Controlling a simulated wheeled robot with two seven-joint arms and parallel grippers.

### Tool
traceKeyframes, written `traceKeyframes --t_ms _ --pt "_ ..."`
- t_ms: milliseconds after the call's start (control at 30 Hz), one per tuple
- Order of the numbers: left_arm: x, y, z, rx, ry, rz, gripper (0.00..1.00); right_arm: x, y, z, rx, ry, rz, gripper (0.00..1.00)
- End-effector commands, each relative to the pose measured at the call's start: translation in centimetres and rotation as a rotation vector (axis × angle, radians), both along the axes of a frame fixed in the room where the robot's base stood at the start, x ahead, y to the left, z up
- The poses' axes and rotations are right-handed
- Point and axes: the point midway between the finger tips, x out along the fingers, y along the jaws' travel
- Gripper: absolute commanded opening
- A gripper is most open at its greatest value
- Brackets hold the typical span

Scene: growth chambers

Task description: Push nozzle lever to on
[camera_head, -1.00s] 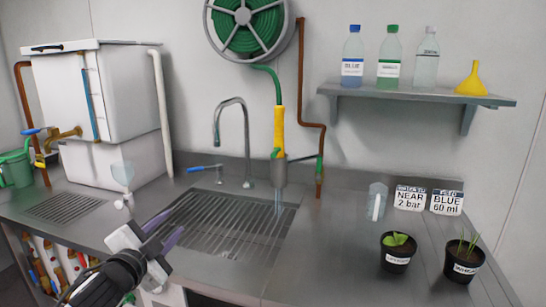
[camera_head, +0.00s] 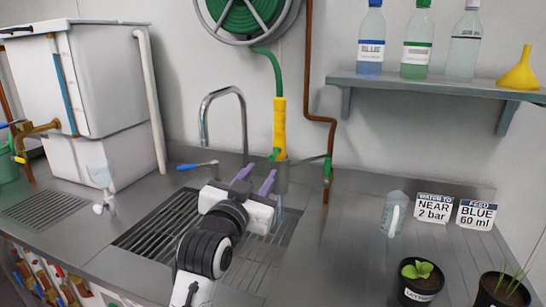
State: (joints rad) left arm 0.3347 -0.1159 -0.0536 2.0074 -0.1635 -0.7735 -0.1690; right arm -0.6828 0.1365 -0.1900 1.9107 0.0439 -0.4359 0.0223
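The spray nozzle (camera_head: 280,125) has a yellow grip and hangs upright from a green hose above the sink, its lower end in a grey holder (camera_head: 281,178). A small green lever (camera_head: 274,154) sticks out at the left of its lower end. A pale bluish streak, like water, shows below the holder. My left gripper (camera_head: 255,178) is over the sink, its two purple fingers apart with nothing seen between them. The fingertips appear just left of and in front of the holder, below the lever; I cannot tell whether they touch it. My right gripper is not in view.
A grey faucet with a blue lever (camera_head: 197,166) stands left of the nozzle. A clear jug (camera_head: 393,213), signs and potted plants stand on the right counter. A shelf (camera_head: 440,86) holds bottles.

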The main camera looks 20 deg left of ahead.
Motion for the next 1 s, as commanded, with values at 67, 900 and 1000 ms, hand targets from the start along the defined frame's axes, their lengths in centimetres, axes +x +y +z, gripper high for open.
traceKeyframes --t_ms 67,900,1000 --pt "1.3 0.1 0.1 0.001 0.001 0.000 0.31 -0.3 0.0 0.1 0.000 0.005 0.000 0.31" --pt "9.1 0.3 -0.1 0.002 0.002 0.001 0.31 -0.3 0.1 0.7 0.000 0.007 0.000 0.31" --pt "9.1 0.3 -0.1 0.002 0.002 0.001 0.20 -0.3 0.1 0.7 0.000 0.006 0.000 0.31"
